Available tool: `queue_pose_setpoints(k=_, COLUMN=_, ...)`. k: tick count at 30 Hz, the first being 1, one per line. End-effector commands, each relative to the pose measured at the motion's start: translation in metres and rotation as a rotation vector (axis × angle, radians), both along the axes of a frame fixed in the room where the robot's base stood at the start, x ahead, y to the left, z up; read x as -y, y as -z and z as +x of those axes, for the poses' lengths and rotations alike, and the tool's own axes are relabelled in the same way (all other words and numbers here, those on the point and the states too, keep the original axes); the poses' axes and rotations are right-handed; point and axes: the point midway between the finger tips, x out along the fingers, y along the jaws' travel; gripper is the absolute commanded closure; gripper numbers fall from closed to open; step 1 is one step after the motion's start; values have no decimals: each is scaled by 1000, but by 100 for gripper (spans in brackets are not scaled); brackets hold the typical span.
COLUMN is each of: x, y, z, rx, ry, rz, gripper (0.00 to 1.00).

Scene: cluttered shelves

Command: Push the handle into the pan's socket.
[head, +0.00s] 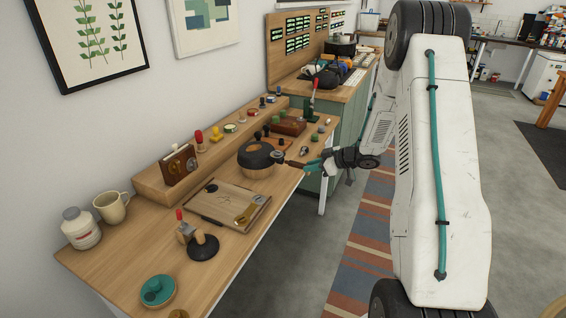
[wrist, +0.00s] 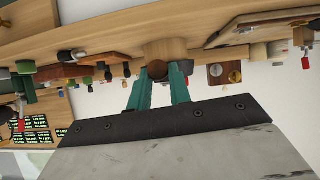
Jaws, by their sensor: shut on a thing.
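The pan (head: 256,161) is a round vessel with a dark top and a wood-coloured lower side, standing near the table's right edge. A small dark fitting, apparently its socket (head: 278,157), sticks out from its right side. My gripper (head: 311,164) is to the right of the pan, its teal fingers shut on the brown handle (head: 295,164). The handle points left at the socket; whether its tip touches cannot be told. In the wrist view the handle (wrist: 157,70) shows end-on between the fingertips (wrist: 160,80), with the wood-coloured pan side (wrist: 166,48) behind it.
A wooden board (head: 228,203) lies left of the pan. A black-based tool (head: 203,247), a teal dish (head: 157,291), a mug (head: 112,207) and a jar (head: 81,229) stand further left. A reddish-brown box (head: 287,124) and several small knobs stand behind the pan. Floor in front is clear.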

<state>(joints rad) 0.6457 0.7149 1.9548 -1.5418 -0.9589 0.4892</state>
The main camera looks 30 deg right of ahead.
Motion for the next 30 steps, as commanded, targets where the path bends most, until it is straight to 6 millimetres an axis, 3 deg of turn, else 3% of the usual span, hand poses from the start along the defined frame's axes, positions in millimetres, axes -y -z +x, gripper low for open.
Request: queue_pose_setpoints(k=30, x=-14, y=0, z=19, rx=0, ry=1, rz=1, gripper=100)
